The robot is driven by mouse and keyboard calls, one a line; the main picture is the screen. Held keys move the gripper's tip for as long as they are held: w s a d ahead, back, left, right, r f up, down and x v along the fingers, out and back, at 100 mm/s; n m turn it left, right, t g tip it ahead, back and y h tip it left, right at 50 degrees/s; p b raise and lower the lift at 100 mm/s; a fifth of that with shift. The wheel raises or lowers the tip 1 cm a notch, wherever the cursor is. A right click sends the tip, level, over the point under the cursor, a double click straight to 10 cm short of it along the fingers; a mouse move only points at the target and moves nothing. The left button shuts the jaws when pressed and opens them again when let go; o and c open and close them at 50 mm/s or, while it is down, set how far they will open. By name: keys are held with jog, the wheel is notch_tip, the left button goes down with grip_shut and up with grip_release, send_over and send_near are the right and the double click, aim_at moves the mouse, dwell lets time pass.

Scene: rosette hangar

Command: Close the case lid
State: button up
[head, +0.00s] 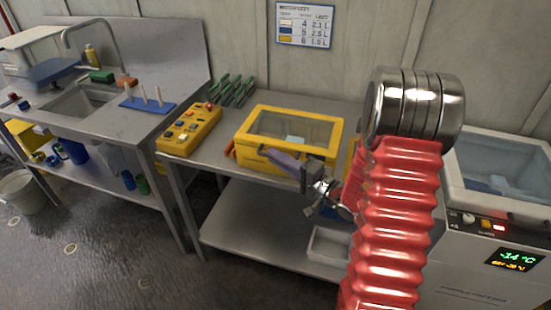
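The yellow case (247,163) sits on the metal table in the middle of the head view. Its lid (294,115), a yellow frame with a clear window, lies over the top and looks level or nearly so. I cannot tell whether it is fully shut. Something pale shows through the window. My gripper (268,153) is at the front of the case, its purple-grey fingers pointing left across the front face, close to the lid's front edge. I cannot tell whether they touch the case or how far apart they are.
A yellow control box (188,130) and several green-handled tools (236,91) lie left of and behind the case. A grey bin (328,243) is on the lower shelf (258,225). A sink (85,103) stands left; a chest freezer (500,205) stands right.

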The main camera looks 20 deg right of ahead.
jog(key=v, duration=1.3)
jog(key=shift+f, duration=0.1)
dwell(0.3)
